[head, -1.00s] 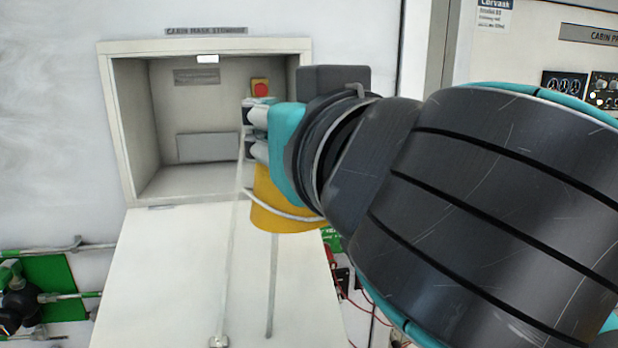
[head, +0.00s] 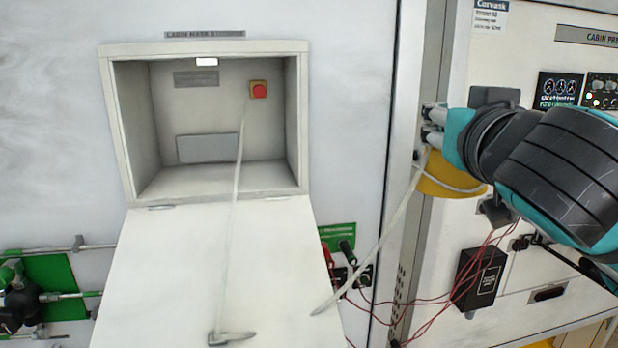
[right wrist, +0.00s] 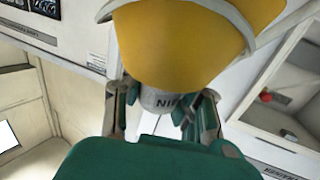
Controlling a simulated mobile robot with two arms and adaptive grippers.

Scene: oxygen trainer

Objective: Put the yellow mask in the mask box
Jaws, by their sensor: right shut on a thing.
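The yellow mask (head: 447,184) hangs below my right gripper (head: 430,126), to the right of the mask box and apart from it. In the right wrist view the yellow cup (right wrist: 185,45) fills the top, and my right gripper (right wrist: 162,112) is shut on the grey neck of the mask. A pale strap hangs from the mask down to the left. The mask box (head: 302,125) is open in the wall, with its white lid (head: 170,270) folded down. No mask shows inside. My left gripper is not in view.
A red button (head: 258,90) sits on the box's back wall. A thin pale cord (head: 234,210) runs from inside the box down over the lid. Red wires (head: 410,300) and a black box (head: 478,278) are below my right arm. The space before the box is clear.

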